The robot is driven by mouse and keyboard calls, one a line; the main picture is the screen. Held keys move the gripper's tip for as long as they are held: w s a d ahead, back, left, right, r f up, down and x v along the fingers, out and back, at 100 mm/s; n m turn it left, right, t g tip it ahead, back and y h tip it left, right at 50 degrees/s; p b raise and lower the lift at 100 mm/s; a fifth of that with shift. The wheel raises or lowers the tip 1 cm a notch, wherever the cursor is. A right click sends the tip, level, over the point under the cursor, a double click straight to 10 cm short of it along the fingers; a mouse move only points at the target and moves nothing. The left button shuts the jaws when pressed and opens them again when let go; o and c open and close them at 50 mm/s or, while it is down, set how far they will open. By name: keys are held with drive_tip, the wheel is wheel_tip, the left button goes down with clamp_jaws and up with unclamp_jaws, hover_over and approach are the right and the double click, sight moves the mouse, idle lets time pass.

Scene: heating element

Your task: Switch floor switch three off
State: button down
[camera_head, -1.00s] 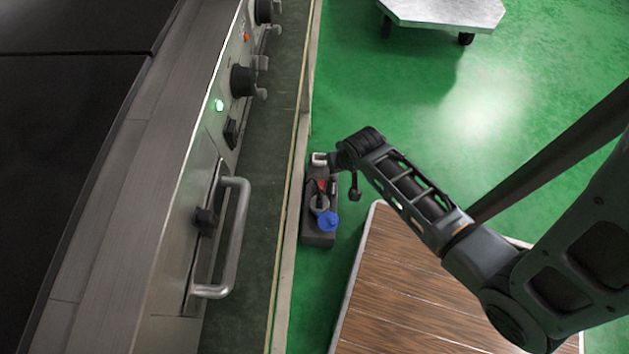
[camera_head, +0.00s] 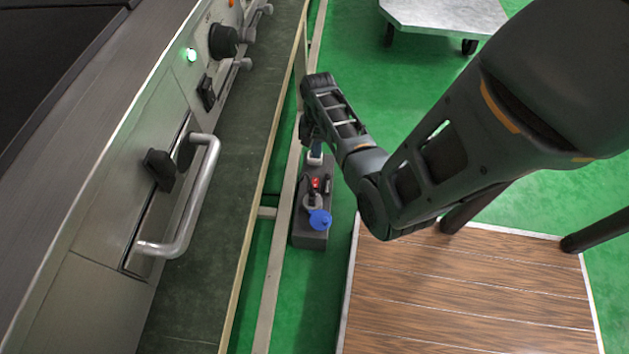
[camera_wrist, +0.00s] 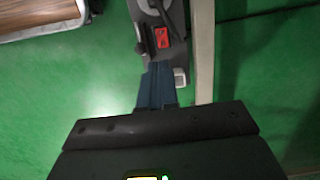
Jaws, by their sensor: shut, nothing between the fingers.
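A dark floor switch box (camera_head: 311,238) lies on the green floor beside a pale rail. It has a blue round plug or knob, a red patch and a small pale block at its far end. Its number cannot be read. In the wrist view the box (camera_wrist: 178,48) shows the red patch, and the pale block (camera_wrist: 180,77) is at its near end. My gripper (camera_head: 316,150) is shut and empty at the far end of the box. In the wrist view its bluish fingers (camera_wrist: 158,72) overlap the box end, just left of the pale block. Contact cannot be told.
A steel appliance front with a bar handle (camera_head: 192,205) and black knobs (camera_head: 223,41) stands at left. A pale rail (camera_head: 281,220) runs between it and the box. A wooden platform (camera_head: 450,295) is at lower right, a metal low table (camera_head: 445,14) at the top.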

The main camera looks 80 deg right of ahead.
sight(316, 185)
drive_tip(key=shift+f, duration=0.1)
drive_tip(key=f+b, duration=0.2)
drive_tip(key=f, duration=0.2)
drive_tip(key=a+f+b, duration=0.1)
drive_tip(key=f+b, duration=0.2)
drive_tip(key=f, duration=0.2)
drive_tip(key=f+b, duration=0.2)
drive_tip(key=f, duration=0.2)
drive_tip(key=shift+s+a+f, duration=0.1)
drive_tip(key=shift+a+f, duration=0.2)
drive_tip(key=shift+f, duration=0.05)
drive_tip(key=shift+a, duration=0.1)
